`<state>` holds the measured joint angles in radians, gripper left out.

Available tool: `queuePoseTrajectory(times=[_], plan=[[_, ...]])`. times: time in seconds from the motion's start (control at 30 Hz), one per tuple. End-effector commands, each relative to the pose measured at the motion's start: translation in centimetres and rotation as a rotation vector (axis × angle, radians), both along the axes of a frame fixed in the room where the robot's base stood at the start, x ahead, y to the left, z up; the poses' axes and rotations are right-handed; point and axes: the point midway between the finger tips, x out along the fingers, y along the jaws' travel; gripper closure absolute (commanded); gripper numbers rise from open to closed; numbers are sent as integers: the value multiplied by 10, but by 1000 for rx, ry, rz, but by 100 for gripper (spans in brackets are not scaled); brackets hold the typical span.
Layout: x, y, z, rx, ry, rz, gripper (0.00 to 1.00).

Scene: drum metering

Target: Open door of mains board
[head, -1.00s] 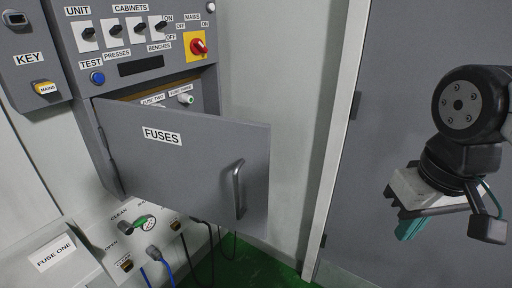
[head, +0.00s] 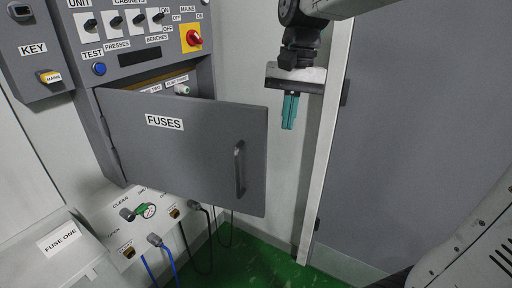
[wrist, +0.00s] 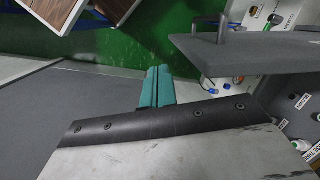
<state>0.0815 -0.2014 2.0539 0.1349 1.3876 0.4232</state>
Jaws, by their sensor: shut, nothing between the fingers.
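The mains board (head: 150,32) is a grey cabinet on the wall with a row of switches and a red mains knob (head: 193,37). Its grey FUSES door (head: 185,155) stands partly open, hinged at its left, with a gap showing along its top. A vertical bar handle (head: 239,168) is near the door's right edge. My gripper (head: 289,111) has teal fingers, shut and empty, pointing down to the right of the door and apart from it. In the wrist view the fingers (wrist: 156,88) are together, and the door (wrist: 250,53) shows at the right.
A grey KEY box (head: 35,55) is left of the board. Below the door is a white panel (head: 110,215) with a green-marked knob and cables. A FUSE ONE box (head: 60,245) is at lower left. A pale post (head: 322,140) and grey wall are close on the right.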

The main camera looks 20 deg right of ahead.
Motion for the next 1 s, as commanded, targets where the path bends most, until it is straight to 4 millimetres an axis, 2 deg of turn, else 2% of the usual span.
queuePoseTrajectory(times=[0.03,0.07,0.1,0.2,0.3,0.47,0.8,1.0], plan=[[20,-2,-1,11,28,-45,100],[29,-1,-1,15,41,-68,100],[40,8,0,10,62,-85,100],[59,21,0,3,100,-131,100],[69,28,-1,-2,120,-155,100],[69,33,-12,-4,130,-167,100],[57,43,-71,-4,129,-164,100],[54,46,-92,-4,127,-164,100]])
